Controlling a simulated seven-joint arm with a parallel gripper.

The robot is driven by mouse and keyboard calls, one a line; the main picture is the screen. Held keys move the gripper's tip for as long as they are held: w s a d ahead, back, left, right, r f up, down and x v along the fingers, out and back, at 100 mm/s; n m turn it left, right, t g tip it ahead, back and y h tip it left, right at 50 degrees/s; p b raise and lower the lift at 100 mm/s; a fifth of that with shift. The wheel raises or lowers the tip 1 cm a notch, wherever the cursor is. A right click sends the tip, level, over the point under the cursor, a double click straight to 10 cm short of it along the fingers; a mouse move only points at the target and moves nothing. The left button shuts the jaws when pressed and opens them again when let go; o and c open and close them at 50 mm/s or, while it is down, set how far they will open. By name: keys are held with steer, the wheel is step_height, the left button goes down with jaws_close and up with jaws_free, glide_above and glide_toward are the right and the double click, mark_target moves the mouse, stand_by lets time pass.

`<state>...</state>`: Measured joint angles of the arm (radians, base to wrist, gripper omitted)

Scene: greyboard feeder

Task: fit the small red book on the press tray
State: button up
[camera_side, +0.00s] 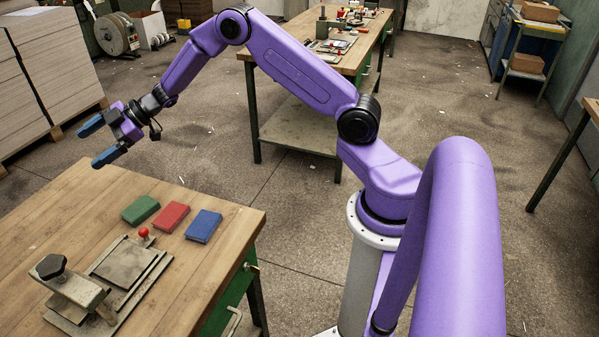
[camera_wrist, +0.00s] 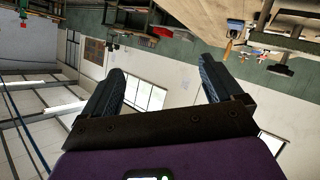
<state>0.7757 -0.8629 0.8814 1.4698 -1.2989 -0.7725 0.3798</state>
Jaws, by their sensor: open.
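The small red book (camera_side: 171,217) lies flat on the wooden table, between a green book (camera_side: 140,209) on its left and a blue book (camera_side: 203,226) on its right. The press tray (camera_side: 124,264) is a dull metal plate in front of the books, with nothing on it. My gripper (camera_side: 94,142) is open and empty, raised beyond the table's far left edge, away from the books. In the wrist view its two dark fingers (camera_wrist: 160,95) stand wide apart, with walls and windows behind them. The books and press do not show in the wrist view.
The press has a black knob (camera_side: 51,266) on a clamp arm at the left and a red ball handle (camera_side: 144,232) near the red book. Stacked greyboard (camera_side: 45,75) stands behind my gripper. Another workbench (camera_side: 330,55) stands at the back. The table's right side is clear.

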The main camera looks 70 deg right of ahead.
steer(key=s+a+r+m+h, duration=0.2)
steer(key=s+a+r+h, duration=0.15)
steer(key=s, duration=0.45)
steer(key=s+a+r+m+h, duration=0.1)
steer(key=s+a+r+h, duration=0.2)
steer(key=s, duration=0.5)
steer(key=s+d+g, duration=0.1)
steer(key=s+g, duration=0.1)
steer(key=s, duration=0.6)
steer(key=s+d+f+g+h, duration=0.1)
steer(key=s, duration=0.8)
steer(key=shift+s+d+f+m+g, duration=0.15)
steer(key=shift+d+f+m+g, duration=0.1)
steer(key=shift+m+g, duration=0.15)
steer(key=s+d+g+h, duration=0.1)
steer(key=s+d, duration=0.1)
steer(key=s, duration=0.3)
steer(key=s+d+f+g, duration=0.1)
steer(key=s+d+g, duration=0.1)
steer(key=s, duration=0.4)
steer(key=s+d+f+n+g+h, duration=0.1)
steer(key=s+d, duration=0.2)
steer(key=s, duration=0.2)
steer(key=shift+s+d+g+h, duration=0.25)
steer(key=shift+d+g+h, duration=0.05)
steer(key=shift+d+h, duration=0.05)
steer(key=shift+w, duration=0.1)
